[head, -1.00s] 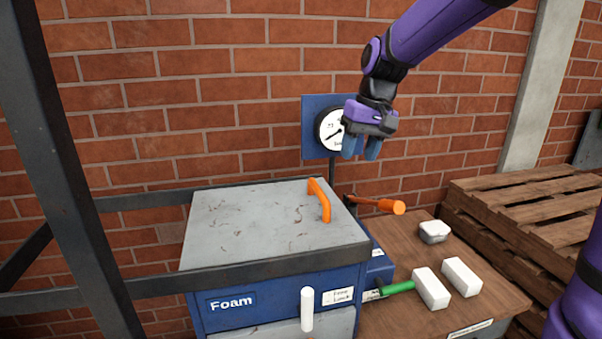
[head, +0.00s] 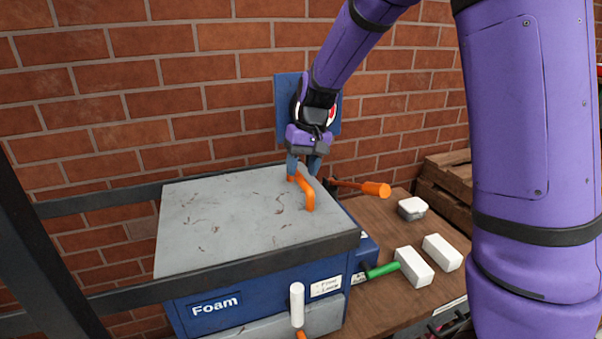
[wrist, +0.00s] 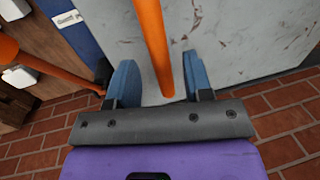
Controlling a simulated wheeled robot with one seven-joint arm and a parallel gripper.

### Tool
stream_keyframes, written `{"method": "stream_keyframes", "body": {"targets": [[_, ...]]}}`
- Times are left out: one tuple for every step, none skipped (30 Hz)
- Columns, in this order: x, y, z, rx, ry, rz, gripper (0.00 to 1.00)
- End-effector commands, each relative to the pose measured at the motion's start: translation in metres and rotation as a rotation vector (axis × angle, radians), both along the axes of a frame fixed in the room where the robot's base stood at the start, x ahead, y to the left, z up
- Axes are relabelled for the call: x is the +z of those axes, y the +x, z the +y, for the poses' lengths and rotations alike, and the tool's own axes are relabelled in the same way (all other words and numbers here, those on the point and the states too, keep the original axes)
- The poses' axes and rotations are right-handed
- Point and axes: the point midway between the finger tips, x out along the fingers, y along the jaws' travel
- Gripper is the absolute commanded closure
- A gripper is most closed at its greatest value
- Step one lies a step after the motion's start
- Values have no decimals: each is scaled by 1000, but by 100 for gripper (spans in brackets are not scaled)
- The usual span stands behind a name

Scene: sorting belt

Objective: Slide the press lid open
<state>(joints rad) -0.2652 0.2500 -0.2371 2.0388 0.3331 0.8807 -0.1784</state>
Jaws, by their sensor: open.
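The press lid (head: 235,215) is a scuffed grey plate on top of the blue press labelled Foam (head: 215,305). An orange handle (head: 304,190) stands near the lid's right edge. My gripper (head: 304,170) points down at the far end of this handle. In the wrist view the orange handle (wrist: 152,45) runs between the two blue fingers of my open gripper (wrist: 158,82), with gaps on both sides. I cannot tell whether the fingers touch the lid's surface.
An orange lever (head: 372,188) sticks out just right of the handle. A green-handled tool (head: 382,270), white blocks (head: 413,266) and a white-topped container (head: 411,208) are on the wooden table (head: 374,222). A dark frame rail (head: 230,262) crosses the press front.

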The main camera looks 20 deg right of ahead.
Motion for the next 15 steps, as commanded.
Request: {"method": "stream_keyframes", "body": {"targets": [[-6,0,1,0,-1,1,54],[-8,0,2,0,-1,1,54],[-11,0,2,0,-1,1,54],[-13,0,2,0,-1,0,54],[-14,0,3,1,-1,0,54],[-16,0,3,1,-1,-1,54],[-17,0,3,1,-1,-1,54],[-17,0,3,1,-1,-1,54],[-18,0,3,0,-1,-1,54],[-18,0,3,0,-1,-1,54],[-18,0,3,0,-1,-1,54],[-18,0,3,0,-1,-1,54],[-18,0,3,0,-1,-1,54],[-18,0,3,1,-1,-1,54],[-18,0,3,0,-1,-1,54]]}}
